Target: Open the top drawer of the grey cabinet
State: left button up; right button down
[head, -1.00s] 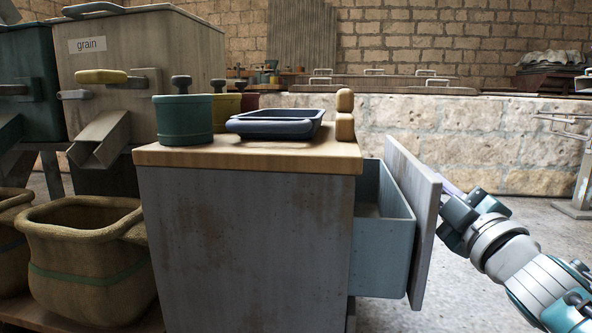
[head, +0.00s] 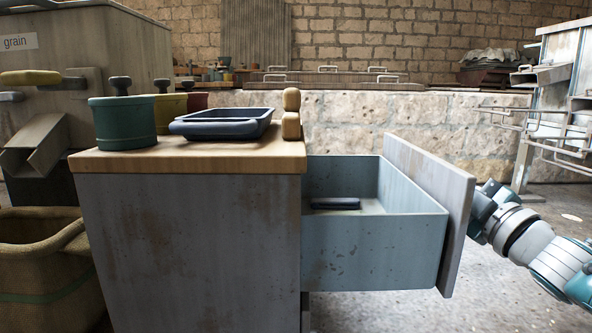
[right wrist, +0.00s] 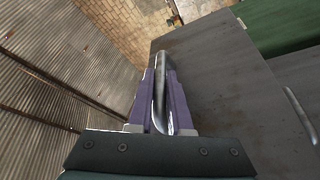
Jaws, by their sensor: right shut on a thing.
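The grey cabinet (head: 190,245) with a wooden top stands left of centre in the head view. Its top drawer (head: 375,245) is pulled well out to the right, and its inside shows. A small dark flat object (head: 335,203) lies in the drawer. My right gripper (right wrist: 162,95) is shut on the drawer's metal handle (right wrist: 161,65) in the right wrist view, with purple fingers on both sides of the bar. In the head view the drawer front (head: 440,205) hides the fingertips. My left gripper is not in view.
On the cabinet top stand a green canister (head: 123,122), a dark blue tray (head: 222,124) and a stacked wooden piece (head: 291,113). A grain bin (head: 90,60) and a woven basket (head: 40,265) stand at left. A metal rack (head: 545,110) stands at back right.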

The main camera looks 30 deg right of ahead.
jog(key=c, duration=1.3)
grip_release()
jog(key=shift+f, duration=0.15)
jog(key=shift+o, duration=0.9)
jog(key=shift+s+a, duration=0.1)
jog(key=shift+s, duration=0.15)
jog(key=p+v, duration=0.3)
jog(key=v, duration=0.6)
jog(key=shift+s+p, duration=0.15)
jog(key=shift+p, duration=0.2)
